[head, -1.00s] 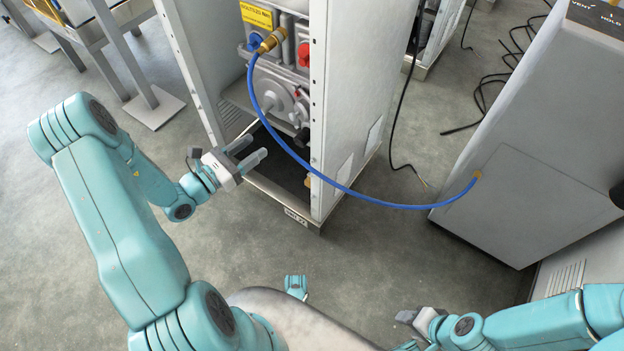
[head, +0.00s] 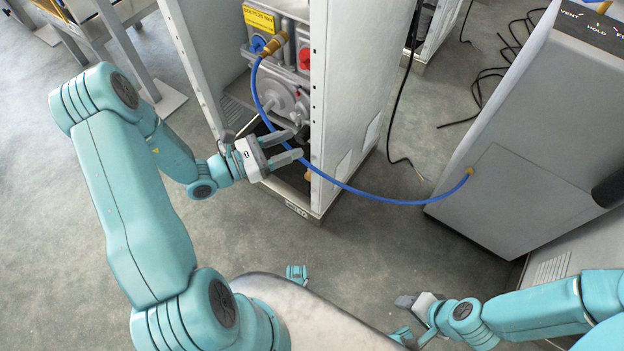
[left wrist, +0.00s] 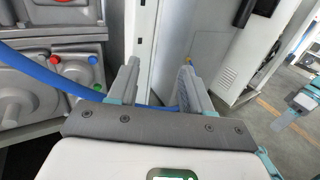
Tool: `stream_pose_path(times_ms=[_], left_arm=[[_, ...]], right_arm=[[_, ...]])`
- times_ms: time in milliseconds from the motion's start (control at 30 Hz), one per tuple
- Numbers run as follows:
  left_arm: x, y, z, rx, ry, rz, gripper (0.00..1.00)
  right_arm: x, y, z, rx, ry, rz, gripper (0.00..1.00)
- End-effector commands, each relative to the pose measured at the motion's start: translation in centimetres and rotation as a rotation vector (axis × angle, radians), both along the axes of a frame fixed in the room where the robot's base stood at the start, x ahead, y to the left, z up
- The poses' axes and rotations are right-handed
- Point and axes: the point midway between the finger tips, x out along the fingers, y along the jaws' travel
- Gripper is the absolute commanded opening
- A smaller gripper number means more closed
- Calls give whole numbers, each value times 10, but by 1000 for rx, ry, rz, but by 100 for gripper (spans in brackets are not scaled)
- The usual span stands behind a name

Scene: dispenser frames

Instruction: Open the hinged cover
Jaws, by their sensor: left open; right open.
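I cannot tell for sure which part is the hinged cover. A grey machine (head: 291,98) with a blue knob, a red knob and a yellow label stands inside an open-fronted cabinet; it also shows at the left of the left wrist view (left wrist: 50,70). My left gripper (head: 297,143) is open and empty in front of the machine's lower part. In the left wrist view its two fingers (left wrist: 157,80) stand apart, with the cabinet's white post (left wrist: 146,45) seen behind the gap. My right gripper (head: 406,300) is open, low at the bottom right, away from the cabinet.
A blue hose (head: 385,202) runs from a brass fitting (head: 275,42) on the machine past my left gripper to a grey console (head: 520,180) at the right. Black cables (head: 490,95) lie on the floor.

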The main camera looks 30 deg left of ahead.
Motion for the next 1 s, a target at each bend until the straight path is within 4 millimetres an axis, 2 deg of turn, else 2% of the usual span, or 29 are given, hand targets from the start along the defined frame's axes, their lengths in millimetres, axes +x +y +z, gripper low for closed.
stream_pose_path(times_ms=[367, 700, 1000], left_arm=[[-13, -43, 16, 42, 19, -173, 49], [-37, -80, 15, 127, 60, -362, 49], [-57, -102, 14, 199, 79, -498, 49]], right_arm=[[0, 0, 20, 0, 0, 0, 47], [0, 0, 34, 0, 0, 0, 47], [0, 0, 43, 0, 0, 0, 47]])
